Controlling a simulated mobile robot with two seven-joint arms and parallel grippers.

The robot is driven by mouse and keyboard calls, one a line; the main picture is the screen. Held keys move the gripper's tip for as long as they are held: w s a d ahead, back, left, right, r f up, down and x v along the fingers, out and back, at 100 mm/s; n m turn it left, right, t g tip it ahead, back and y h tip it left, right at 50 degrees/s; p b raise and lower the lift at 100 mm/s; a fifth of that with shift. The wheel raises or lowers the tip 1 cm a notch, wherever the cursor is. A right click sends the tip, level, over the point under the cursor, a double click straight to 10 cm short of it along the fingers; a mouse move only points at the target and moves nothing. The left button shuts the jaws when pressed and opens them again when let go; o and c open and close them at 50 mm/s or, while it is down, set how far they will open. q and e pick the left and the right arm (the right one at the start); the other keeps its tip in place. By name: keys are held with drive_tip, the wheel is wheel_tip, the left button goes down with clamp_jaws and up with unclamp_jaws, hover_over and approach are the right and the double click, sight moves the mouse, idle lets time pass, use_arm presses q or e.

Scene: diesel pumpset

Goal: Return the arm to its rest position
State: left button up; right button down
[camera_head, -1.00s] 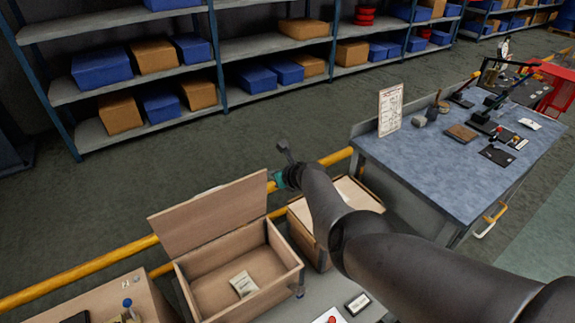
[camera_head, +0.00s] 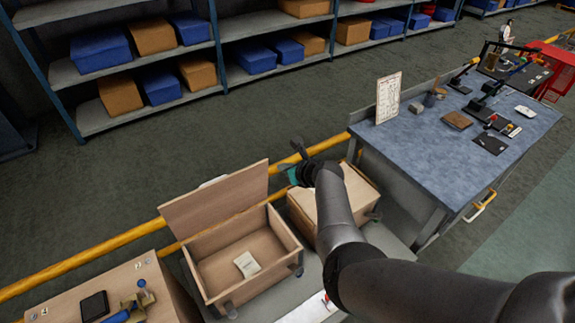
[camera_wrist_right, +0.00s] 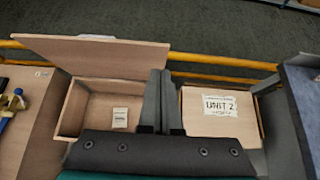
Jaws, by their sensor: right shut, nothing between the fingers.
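My right gripper (camera_head: 299,150) shows in the head view at the end of my dark arm, above the closed wooden box (camera_head: 365,192). In the right wrist view the two fingers (camera_wrist_right: 160,100) are together and hold nothing. They lie across the gap between an open wooden box (camera_wrist_right: 72,108) and the closed box, whose lid carries a label reading UNIT 2 (camera_wrist_right: 220,104). The open box (camera_head: 214,196) has its lid raised and a small pale packet (camera_head: 247,264) inside. My left gripper is not in view.
A yellow rail (camera_head: 85,258) runs behind the boxes. A blue-topped workbench (camera_head: 455,160) with tools and an upright sheet (camera_head: 388,98) stands at the right. A wooden board (camera_head: 70,295) with a dark device is at the lower left. Shelves line the back; the floor between is clear.

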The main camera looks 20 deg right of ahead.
drive_tip(key=shift+v, duration=0.75)
drive_tip(key=s+f+n+g+h+b, duration=0.1)
drive_tip(key=s+f+n+g+b, duration=0.1)
drive_tip(key=s+f+n+b, duration=0.75)
drive_tip(key=s+d+f+n+g+h, duration=0.1)
drive_tip(key=s+f+n+g, duration=0.15)
drive_tip(key=s+f, duration=0.85)
drive_tip(key=s+f+n+g+b, duration=0.1)
drive_tip(key=s+f+n+b, duration=0.4)
drive_tip(key=f, duration=1.2)
drive_tip(key=s+f+n+g+b, duration=0.1)
drive_tip(key=s+f+n+b, duration=0.2)
drive_tip(key=s+f+n, duration=0.3)
drive_tip(key=s+d+f+n+g+h+b, duration=0.1)
drive_tip(key=s+f+n+b, duration=0.2)
drive_tip(key=s, duration=1.1)
drive_tip(key=s+d+f+n+g+b, duration=0.1)
drive_tip(key=s+f+n+b, duration=0.2)
drive_tip(key=s+f+n, duration=0.6)
drive_tip(key=shift+s+d+g, duration=0.2)
drive_tip(key=shift+s+g, duration=0.15)
drive_tip(key=shift+s, duration=0.15)
